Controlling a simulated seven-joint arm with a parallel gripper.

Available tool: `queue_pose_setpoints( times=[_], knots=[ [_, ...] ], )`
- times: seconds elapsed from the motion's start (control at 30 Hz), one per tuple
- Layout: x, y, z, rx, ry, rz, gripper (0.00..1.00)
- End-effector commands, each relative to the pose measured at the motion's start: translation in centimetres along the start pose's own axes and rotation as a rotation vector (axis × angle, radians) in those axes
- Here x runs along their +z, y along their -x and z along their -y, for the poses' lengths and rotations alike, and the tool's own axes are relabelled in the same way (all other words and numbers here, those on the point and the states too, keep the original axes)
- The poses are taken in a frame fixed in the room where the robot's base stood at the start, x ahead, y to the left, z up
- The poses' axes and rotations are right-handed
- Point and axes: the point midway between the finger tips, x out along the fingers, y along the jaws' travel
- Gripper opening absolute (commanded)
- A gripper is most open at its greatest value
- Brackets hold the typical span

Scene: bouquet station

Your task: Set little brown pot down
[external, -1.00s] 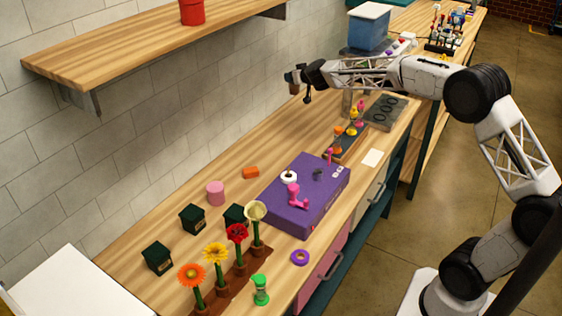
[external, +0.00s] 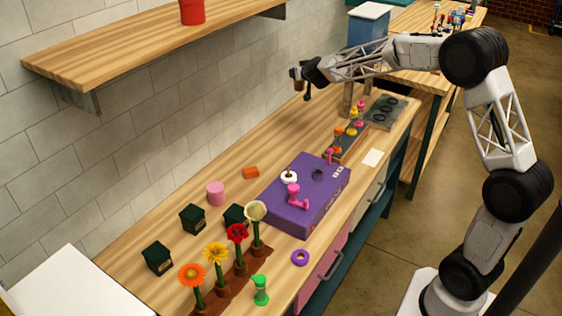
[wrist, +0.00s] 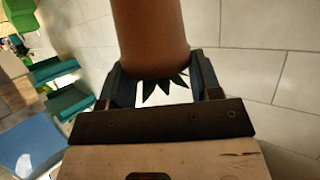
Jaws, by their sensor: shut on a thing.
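The little brown pot (wrist: 150,38) is held between the two dark fingers of my gripper (wrist: 162,80) in the wrist view. Green pointed leaves (wrist: 163,88) show at its near end, and its far end runs out of the picture. In the external view my gripper (external: 303,82) is raised above the wooden worktop (external: 190,262), near the tiled wall. The pot (external: 296,74) shows there only as a small brown patch, partly hidden by the gripper. It is in the air, clear of the worktop.
A purple box (external: 305,215) with pink knobs stands mid-worktop. Flowers stand in a brown planter (external: 238,280) in front, beside several dark green boxes (external: 158,258). A wooden shelf (external: 150,45) juts from the wall at upper left. A blue bin (external: 368,32) stands at the back.

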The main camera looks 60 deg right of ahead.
Motion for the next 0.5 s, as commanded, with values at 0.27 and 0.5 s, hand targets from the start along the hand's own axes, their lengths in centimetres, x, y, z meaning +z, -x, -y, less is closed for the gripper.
queue_pose_setpoints(
  times=[0.27,0.5],
  knots=[
    [-0.6,0.1,-0.9,0.063,-0.028,-0.001,0.23],
    [-0.9,0.1,-1.6,0.109,-0.045,-0.001,0.23]
  ],
)
